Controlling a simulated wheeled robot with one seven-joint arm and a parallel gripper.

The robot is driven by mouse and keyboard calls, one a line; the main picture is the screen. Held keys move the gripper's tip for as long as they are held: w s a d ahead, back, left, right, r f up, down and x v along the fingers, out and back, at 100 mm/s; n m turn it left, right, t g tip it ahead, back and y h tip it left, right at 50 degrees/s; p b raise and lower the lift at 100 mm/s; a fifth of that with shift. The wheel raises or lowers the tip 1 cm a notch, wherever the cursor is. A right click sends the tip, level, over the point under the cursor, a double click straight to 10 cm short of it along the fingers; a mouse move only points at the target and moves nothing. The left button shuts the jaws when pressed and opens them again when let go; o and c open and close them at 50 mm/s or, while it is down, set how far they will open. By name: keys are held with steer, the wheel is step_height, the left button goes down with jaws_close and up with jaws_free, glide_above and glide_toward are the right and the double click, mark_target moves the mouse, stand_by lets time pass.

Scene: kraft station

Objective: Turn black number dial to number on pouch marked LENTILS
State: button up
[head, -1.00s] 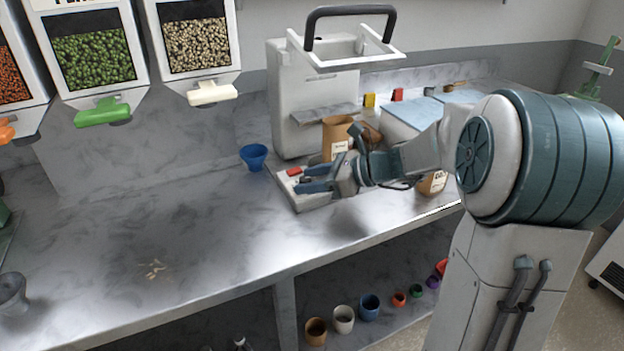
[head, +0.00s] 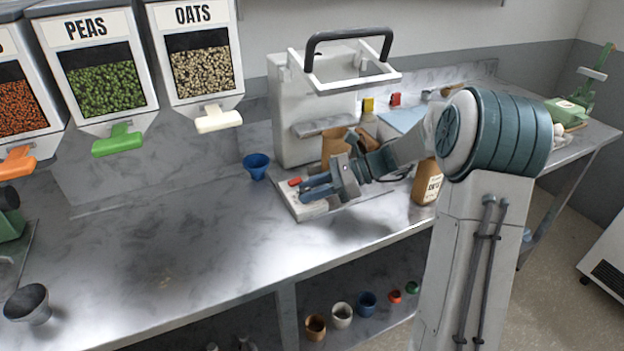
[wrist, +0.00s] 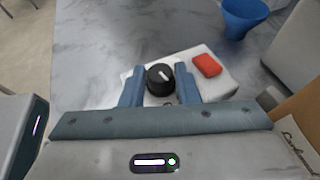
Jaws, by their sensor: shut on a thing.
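The black dial (wrist: 158,80) sits on a pale control box (wrist: 218,84), with a white pointer line on its top. My gripper (wrist: 157,76) has its blue fingers on either side of the dial, shut on it. In the head view my gripper (head: 304,189) is low over the same box (head: 285,199), and the fingers hide the dial.
A red button (wrist: 207,65) is beside the dial. Dispensers (head: 104,85) hang at left. The counter's left part (head: 170,245) is mostly clear.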

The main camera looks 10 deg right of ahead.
steer(key=shift+n, duration=0.3)
steer(key=o, duration=0.9)
steer(key=shift+o, duration=0.2)
steer(key=shift+r, duration=0.1)
step_height(320, 180, up, 4)
steer(key=shift+w+f, duration=0.1)
steer(key=shift+f, duration=0.15)
steer(key=s+d+r, duration=0.4)
steer(key=d+r, duration=0.3)
steer(key=d, duration=0.3)
steer(key=shift+s+d+r+p, duration=0.15)
steer(key=shift+s+d+p, duration=0.2)
steer(key=shift+s, duration=0.05)
